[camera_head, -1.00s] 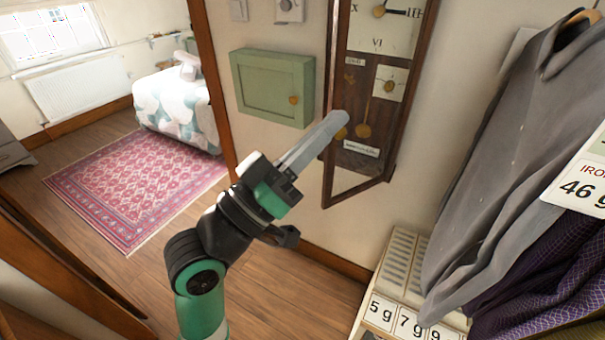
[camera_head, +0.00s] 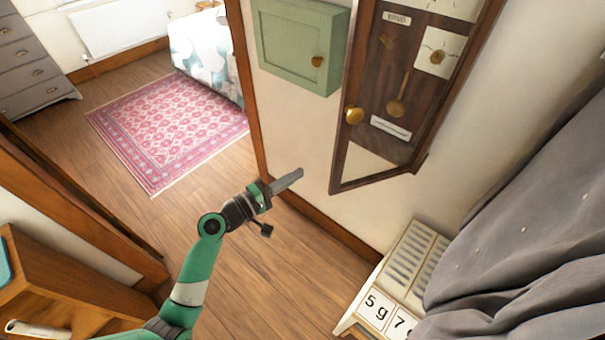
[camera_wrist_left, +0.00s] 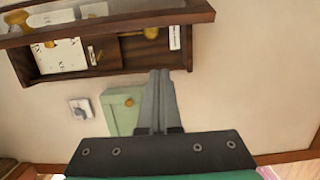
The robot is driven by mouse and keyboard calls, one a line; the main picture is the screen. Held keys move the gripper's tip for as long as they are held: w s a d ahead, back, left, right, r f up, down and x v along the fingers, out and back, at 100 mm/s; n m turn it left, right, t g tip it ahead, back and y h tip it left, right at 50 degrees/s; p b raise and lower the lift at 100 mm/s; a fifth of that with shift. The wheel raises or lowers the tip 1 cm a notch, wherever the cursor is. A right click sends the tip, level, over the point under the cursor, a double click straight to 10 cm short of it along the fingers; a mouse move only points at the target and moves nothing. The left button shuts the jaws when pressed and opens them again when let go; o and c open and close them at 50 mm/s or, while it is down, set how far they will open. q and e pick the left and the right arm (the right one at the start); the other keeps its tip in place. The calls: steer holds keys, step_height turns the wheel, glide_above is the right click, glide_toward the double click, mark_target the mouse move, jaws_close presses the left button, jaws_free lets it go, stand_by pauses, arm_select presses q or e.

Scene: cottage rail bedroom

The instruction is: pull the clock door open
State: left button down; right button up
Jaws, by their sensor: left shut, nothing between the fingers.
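The wall clock's dark wooden case (camera_head: 424,68) is at the upper right in the head view. Its glazed door (camera_head: 339,172) stands ajar, its knob side out from the case. A brass knob (camera_head: 353,115) sits on the door's left stile. In the left wrist view the door (camera_wrist_left: 110,24) shows as a brown frame apart from the case (camera_wrist_left: 110,65). My left gripper (camera_head: 298,174) is shut and empty, apart from the door and to its lower left. Its closed fingers (camera_wrist_left: 160,80) also show in the wrist view. My right gripper is not in view.
A green wall cabinet (camera_head: 296,45) hangs left of the clock. A wooden doorway edge (camera_head: 245,90) is at left. The floor around the gripper is clear.

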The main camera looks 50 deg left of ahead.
arm_select(q)
steer(key=w+d+p, duration=0.2)
steer(key=w+d, duration=0.2)
steer(key=w, duration=0.2)
steer(key=shift+w, duration=0.25)
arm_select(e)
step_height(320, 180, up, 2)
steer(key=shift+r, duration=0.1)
arm_select(q)
steer(key=shift+r, duration=0.1)
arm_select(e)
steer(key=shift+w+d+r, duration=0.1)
